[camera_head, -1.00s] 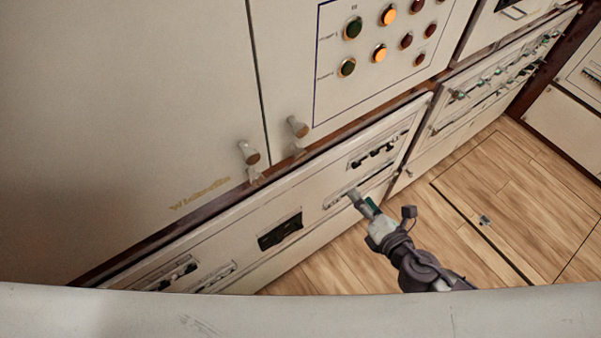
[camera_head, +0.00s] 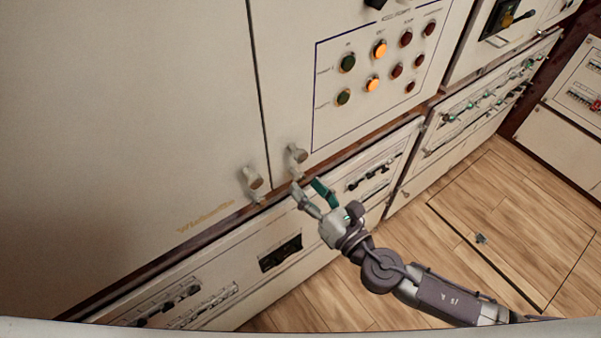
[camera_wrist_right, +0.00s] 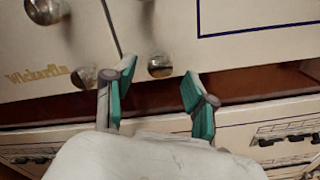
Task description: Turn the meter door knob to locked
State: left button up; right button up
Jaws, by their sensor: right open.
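I cannot tell from the pictures which is the meter door knob, nor read any lock mark. My right gripper (camera_head: 307,187) is open and empty, just below the right knob, fingers pointing up at the door edge. In the right wrist view the gripper (camera_wrist_right: 159,72) has its teal-padded fingers apart, with a shiny round fitting (camera_wrist_right: 160,66) showing between the tips. Contact is not visible. My left gripper is not in view.
A panel with green, amber and dark red lamps (camera_head: 373,83) is on the right door. Below the doors, a sloping breaker panel holds a black device (camera_head: 281,252) and switch rows.

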aim_at(301, 182)
jog(key=shift+x, duration=1.6)
grip_shut()
